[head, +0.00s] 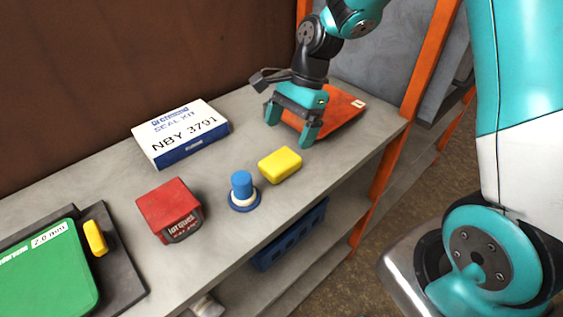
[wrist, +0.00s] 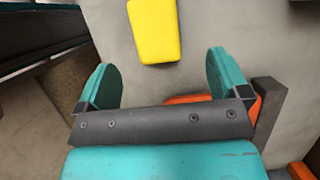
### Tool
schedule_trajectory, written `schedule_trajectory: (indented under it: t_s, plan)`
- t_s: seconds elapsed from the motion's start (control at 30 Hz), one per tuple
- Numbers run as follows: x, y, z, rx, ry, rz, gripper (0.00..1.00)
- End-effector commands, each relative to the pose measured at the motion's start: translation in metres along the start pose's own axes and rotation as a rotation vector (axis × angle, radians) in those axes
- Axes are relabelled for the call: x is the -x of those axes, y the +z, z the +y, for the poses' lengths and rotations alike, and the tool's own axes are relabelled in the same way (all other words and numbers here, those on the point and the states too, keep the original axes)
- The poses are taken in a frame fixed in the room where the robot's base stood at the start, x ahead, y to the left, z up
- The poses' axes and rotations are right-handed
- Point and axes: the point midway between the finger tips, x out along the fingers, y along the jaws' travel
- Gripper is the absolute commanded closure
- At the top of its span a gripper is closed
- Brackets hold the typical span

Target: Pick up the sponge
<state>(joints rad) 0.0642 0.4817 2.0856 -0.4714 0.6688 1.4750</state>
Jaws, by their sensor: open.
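The sponge (head: 280,165) is a yellow block lying flat on the grey shelf top. My gripper (head: 289,138) is open and empty, with its two teal fingers pointing down just behind and to the right of the sponge in the head view. In the wrist view the sponge (wrist: 155,30) lies ahead of the fingers, near the top edge. It shows between the directions of the two fingers of my gripper (wrist: 165,78), and it is apart from both.
On the grey shelf (head: 235,150) are a blue knob (head: 242,190), a red box (head: 170,208), a white-and-blue seal kit box (head: 181,133) and a green case (head: 45,270). An orange-red flat item (head: 340,112) lies behind my gripper. Orange posts (head: 378,175) stand at the right.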

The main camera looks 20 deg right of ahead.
Motion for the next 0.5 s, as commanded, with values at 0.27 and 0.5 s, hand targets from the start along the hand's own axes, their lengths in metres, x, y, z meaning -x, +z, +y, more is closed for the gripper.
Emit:
schedule_trajectory:
  t_s: [0.27,0.5]
  plan:
    - [-0.028,0.001,0.001,0.001,0.001,0.000,0.06]
    - [-0.060,0.004,0.006,0.002,0.005,0.000,0.06]
